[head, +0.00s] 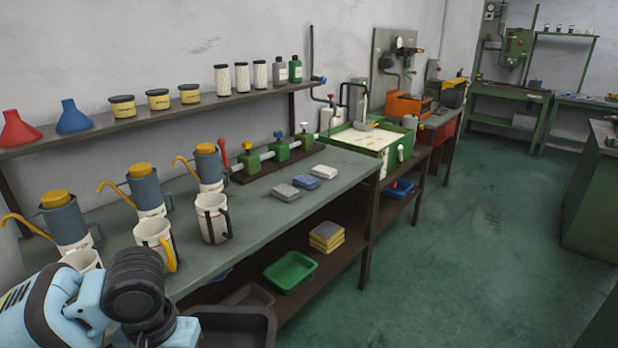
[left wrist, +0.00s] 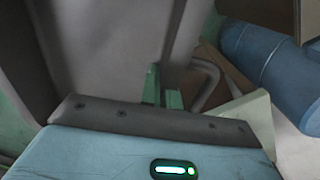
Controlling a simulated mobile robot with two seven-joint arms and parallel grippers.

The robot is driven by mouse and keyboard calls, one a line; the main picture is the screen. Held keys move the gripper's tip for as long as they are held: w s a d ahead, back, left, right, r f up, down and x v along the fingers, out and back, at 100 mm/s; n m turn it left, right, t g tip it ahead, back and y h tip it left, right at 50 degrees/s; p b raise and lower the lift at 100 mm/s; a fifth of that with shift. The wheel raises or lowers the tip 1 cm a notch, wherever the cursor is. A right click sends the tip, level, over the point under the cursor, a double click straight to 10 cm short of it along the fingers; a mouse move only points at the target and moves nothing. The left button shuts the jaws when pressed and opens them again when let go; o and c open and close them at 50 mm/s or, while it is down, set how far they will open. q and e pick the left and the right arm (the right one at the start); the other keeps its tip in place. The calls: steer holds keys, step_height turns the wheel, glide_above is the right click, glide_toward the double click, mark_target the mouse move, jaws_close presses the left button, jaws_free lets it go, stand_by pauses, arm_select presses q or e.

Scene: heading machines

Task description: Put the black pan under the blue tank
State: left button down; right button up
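A black pan (head: 235,322) shows at the bottom edge of the head view, in front of the bench and partly cut off. My left arm, light blue with black joints, comes in from the lower left and its wrist is right beside the pan. Blue-grey tanks with yellow caps stand in a row on the bench: a near one (head: 65,220), a middle one (head: 148,190) and a far one (head: 208,167). The left wrist view shows a blue tank (left wrist: 268,62) at the right. My right gripper is out of view.
White mugs stand by the tanks, one (head: 155,240) with a yellow handle and one (head: 212,217) with a dark handle. A green tray (head: 290,272) and stacked sponges (head: 327,237) lie on the shelf below. Green floor (head: 430,240) is clear at the right.

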arm_select(q)
steer(key=s+f, duration=0.4)
steer(key=f, duration=1.1)
steer(key=shift+w, duration=0.1)
